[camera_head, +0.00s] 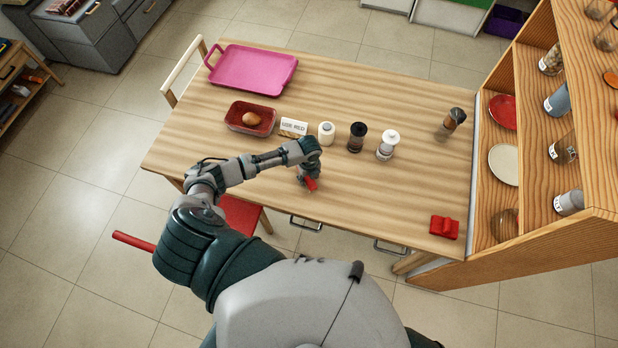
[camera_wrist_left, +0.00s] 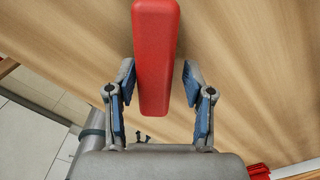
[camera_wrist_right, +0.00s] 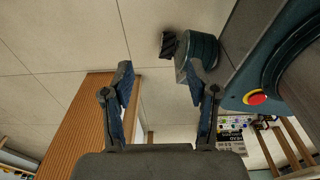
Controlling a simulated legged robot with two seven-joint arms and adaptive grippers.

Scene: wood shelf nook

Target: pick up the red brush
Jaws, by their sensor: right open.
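The red brush (camera_head: 311,184) is near the front edge of the wooden table, partly hidden by my left gripper (camera_head: 307,174). In the left wrist view its long red handle (camera_wrist_left: 155,50) lies between the two fingers of my left gripper (camera_wrist_left: 158,85). The fingers are spread, with a visible gap on each side of the handle. The brush's other end is hidden in these views. My right gripper (camera_wrist_right: 158,88) is open and empty, with floor visible between its fingers. It is not seen in the head view.
The wooden table (camera_head: 370,190) holds a pink tray (camera_head: 252,70), a red dish (camera_head: 240,124) with a brown item, a label card (camera_head: 293,127), several shakers and a red object (camera_head: 444,227). A wooden shelf (camera_head: 530,250) borders its right side. The front middle is clear.

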